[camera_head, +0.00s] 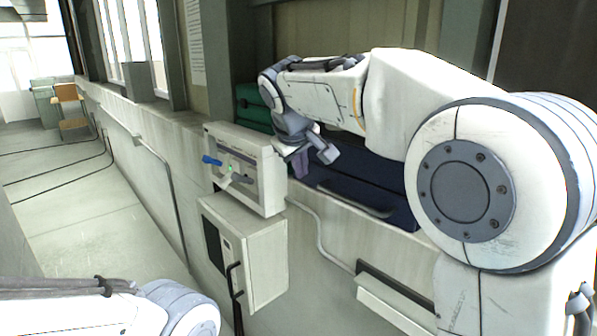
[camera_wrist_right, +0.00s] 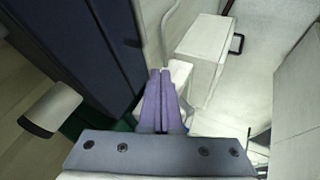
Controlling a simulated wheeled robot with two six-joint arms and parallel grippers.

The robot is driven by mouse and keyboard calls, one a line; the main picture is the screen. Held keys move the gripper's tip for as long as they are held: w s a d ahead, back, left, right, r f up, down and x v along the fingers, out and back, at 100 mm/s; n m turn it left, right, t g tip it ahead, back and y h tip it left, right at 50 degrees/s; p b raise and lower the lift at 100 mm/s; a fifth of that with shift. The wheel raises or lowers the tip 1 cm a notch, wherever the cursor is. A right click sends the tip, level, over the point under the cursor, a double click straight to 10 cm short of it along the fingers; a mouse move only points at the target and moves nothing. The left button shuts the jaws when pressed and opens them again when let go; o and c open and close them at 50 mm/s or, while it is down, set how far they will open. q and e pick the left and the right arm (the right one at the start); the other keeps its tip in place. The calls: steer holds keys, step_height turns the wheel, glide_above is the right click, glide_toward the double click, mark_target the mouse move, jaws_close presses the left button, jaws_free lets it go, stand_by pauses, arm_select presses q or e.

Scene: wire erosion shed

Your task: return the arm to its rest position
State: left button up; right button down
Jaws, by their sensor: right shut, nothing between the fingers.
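My right arm comes in from the right in the head view. It reaches across to the wall, with its right gripper (camera_head: 301,165) hanging just right of a pale control box. In the right wrist view the two purple fingers of the right gripper (camera_wrist_right: 162,75) lie together, shut, with nothing between them. The control box (camera_head: 264,178) has a blue handle (camera_head: 211,160) and a small green light on its front. My left arm shows only in part at the lower left, and its gripper is out of view.
Below the control box is a pale cabinet (camera_head: 265,265) with a black handle; it also shows in the right wrist view (camera_wrist_right: 203,47). A dark blue case (camera_head: 362,193) lies behind my right arm, beside a green case (camera_head: 250,115). The floor at the left is mostly clear, with cables.

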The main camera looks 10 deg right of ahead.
steer(key=s+a+f+g+y, duration=0.1)
steer(key=s+a+f+g, duration=0.1)
steer(key=s+f, duration=0.6)
steer(key=s+a+f+n+g+y+b, duration=0.1)
steer(key=s+a+f+g, duration=0.1)
steer(key=s+f, duration=0.6)
steer(key=s+a+f+n+g+y+b, duration=0.1)
steer(key=s+f, duration=0.6)
steer(key=s, duration=1.2)
steer(key=shift+s+a+f+g, duration=0.2)
steer(key=shift+a+f+g, duration=0.3)
steer(key=shift+g, duration=0.5)
steer(key=shift+r, duration=0.1)
